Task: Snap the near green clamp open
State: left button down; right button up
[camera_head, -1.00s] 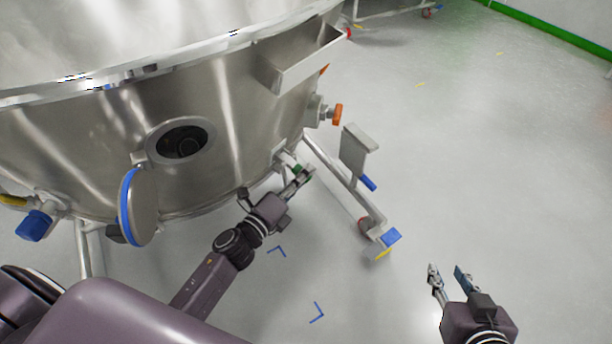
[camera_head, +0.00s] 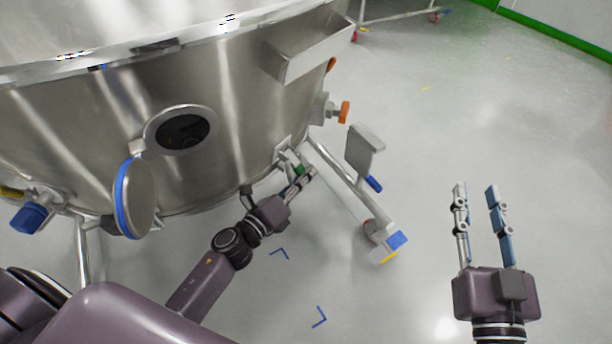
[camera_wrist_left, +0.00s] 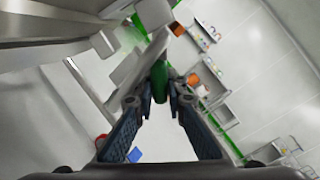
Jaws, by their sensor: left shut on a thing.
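The near green clamp (camera_head: 299,170) sits low on the side of the steel vessel, by the frame leg. It also shows as a green handle (camera_wrist_left: 159,82) in the left wrist view. My left gripper (camera_head: 304,176) is at the clamp, its fingertips closed around the green handle, which partly hides it. In the wrist view my left fingers (camera_wrist_left: 160,96) press on the handle from both sides. My right gripper (camera_head: 476,190) is open and empty over the bare floor at the right.
The steel vessel (camera_head: 80,130) fills the left, with an open round port (camera_head: 183,132) and its blue-rimmed cover (camera_head: 136,197). An orange knob (camera_head: 344,112) and a grey plate (camera_head: 362,150) stand near the left gripper. A wheeled leg (camera_head: 375,233) is below. The floor at right is clear.

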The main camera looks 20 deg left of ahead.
pick_arm(q)
jog(key=c, duration=2.2)
grip_release()
jog(key=shift+s, duration=0.1)
jog(key=v, duration=1.2)
jog(key=shift+a, duration=0.1)
